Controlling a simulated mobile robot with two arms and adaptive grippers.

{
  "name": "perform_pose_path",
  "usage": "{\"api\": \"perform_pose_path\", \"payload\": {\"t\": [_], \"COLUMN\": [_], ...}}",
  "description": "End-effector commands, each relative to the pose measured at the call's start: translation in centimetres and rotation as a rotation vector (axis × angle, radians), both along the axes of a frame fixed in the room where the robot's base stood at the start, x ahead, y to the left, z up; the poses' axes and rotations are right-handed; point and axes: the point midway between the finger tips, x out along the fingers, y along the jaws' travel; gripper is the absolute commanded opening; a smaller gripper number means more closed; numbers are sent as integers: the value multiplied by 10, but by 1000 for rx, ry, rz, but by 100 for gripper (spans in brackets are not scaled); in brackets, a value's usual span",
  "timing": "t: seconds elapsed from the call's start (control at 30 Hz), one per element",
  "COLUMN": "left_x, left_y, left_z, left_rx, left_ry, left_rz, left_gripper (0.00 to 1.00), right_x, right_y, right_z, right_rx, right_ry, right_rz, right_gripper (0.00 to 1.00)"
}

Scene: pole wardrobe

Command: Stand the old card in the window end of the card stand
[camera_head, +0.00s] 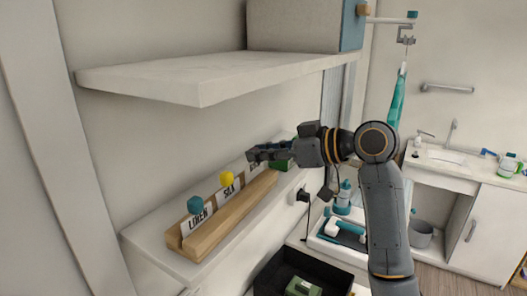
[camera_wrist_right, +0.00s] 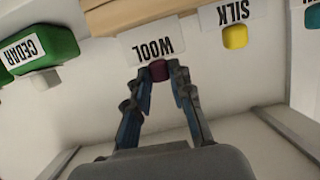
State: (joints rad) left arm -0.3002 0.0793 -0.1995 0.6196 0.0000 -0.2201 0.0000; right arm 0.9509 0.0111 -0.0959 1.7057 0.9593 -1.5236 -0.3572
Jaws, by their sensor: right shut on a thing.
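The wooden card stand (camera_head: 222,222) lies along the lower shelf. A card reading LINEN with a teal knob (camera_head: 194,205) stands in its near end, and a SILK card with a yellow knob (camera_head: 226,179) stands beyond it. My right gripper (camera_head: 254,155) is over the stand's farther part. In the wrist view my right gripper (camera_wrist_right: 158,74) is shut on the maroon knob of a white WOOL card (camera_wrist_right: 152,46). The WOOL card is in line with the SILK card (camera_wrist_right: 232,12), close against the stand (camera_wrist_right: 118,14); how deep it sits I cannot tell. My left gripper is not in view.
A green block labelled CEDAR (camera_wrist_right: 50,46) sits beside the stand's far end. An upper shelf (camera_head: 200,80) overhangs the stand. A black bin (camera_head: 275,272) with a green item inside is below. A sink counter (camera_head: 445,170) stands at the right.

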Motion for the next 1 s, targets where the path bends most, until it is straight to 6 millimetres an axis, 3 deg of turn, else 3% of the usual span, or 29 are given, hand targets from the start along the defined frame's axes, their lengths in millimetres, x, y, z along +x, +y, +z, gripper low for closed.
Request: {"api": "perform_pose_path", "payload": {"t": [1.0], "left_x": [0], "left_y": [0], "left_z": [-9], "left_rx": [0], "left_ry": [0], "left_rz": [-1], "left_gripper": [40], "right_x": [0], "right_y": [0], "right_z": [-15], "right_rx": [-1], "right_ry": [0], "right_rz": [-1], "right_gripper": [4]}}
